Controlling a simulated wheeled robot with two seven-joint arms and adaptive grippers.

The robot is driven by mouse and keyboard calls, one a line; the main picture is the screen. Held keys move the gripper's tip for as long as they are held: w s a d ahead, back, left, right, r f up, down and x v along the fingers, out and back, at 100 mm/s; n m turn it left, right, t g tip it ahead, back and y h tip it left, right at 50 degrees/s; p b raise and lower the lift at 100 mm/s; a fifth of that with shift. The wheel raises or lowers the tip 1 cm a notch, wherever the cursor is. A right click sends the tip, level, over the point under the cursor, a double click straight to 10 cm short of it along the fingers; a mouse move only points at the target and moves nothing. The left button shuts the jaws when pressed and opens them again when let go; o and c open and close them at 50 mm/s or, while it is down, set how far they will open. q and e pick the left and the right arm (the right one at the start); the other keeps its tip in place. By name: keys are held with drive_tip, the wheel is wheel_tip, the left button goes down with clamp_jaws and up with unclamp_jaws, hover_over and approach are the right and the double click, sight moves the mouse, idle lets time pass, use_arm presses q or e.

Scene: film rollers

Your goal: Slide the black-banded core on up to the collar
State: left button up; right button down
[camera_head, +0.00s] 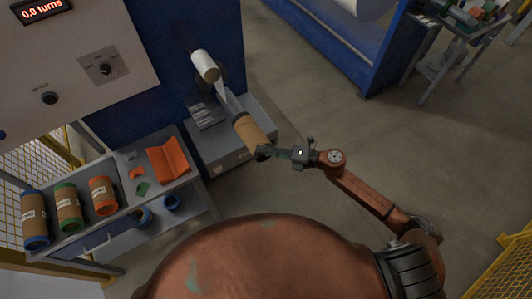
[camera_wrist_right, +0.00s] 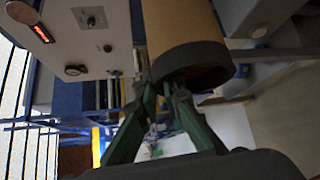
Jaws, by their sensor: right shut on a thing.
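The black-banded core (camera_head: 254,134) is a brown tube with dark ends. In the head view it slants beside the machine, at the near end of a pale shaft (camera_head: 227,101). I cannot tell how far the shaft reaches inside it. My right gripper (camera_head: 265,153) is shut on the core's near rim. The wrist view shows the core (camera_wrist_right: 182,22) with its black band above the green fingers (camera_wrist_right: 165,88). A white cylinder (camera_head: 205,66) stands farther along the shaft line; I cannot make out the collar. My left gripper is not in view.
A grey shelf (camera_head: 110,222) at left holds blue-, green- and orange-banded cores (camera_head: 103,195) and an orange cradle (camera_head: 168,160). A control panel (camera_head: 65,70) is above it. A grey machine base (camera_head: 232,150) lies under the core. Open floor (camera_head: 310,90) is to the right.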

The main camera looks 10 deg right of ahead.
sight(258, 135)
drive_tip(key=shift+w+a, duration=0.2)
drive_tip(key=shift+w, duration=0.4)
drive_tip(key=shift+w, duration=0.1)
drive_tip(key=shift+w+a+b, duration=0.25)
drive_tip(key=shift+w+a, duration=0.05)
drive_tip(key=shift+w, duration=0.5)
drive_tip(key=shift+w+a+b, duration=0.2)
drive_tip(key=shift+w+a, duration=0.1)
drive_tip(key=shift+w, duration=0.45)
drive_tip(key=shift+w+a+b, duration=0.3)
drive_tip(key=shift+w, duration=0.55)
drive_tip(key=shift+w+a+b, duration=0.25)
drive_tip(key=shift+w+a, duration=0.05)
drive_tip(key=shift+w, duration=0.5)
drive_tip(key=shift+w, duration=0.2)
drive_tip(key=c, duration=2.3)
unclamp_jaws()
drive_tip(key=shift+s+r, duration=0.1)
drive_tip(key=o, duration=0.3)
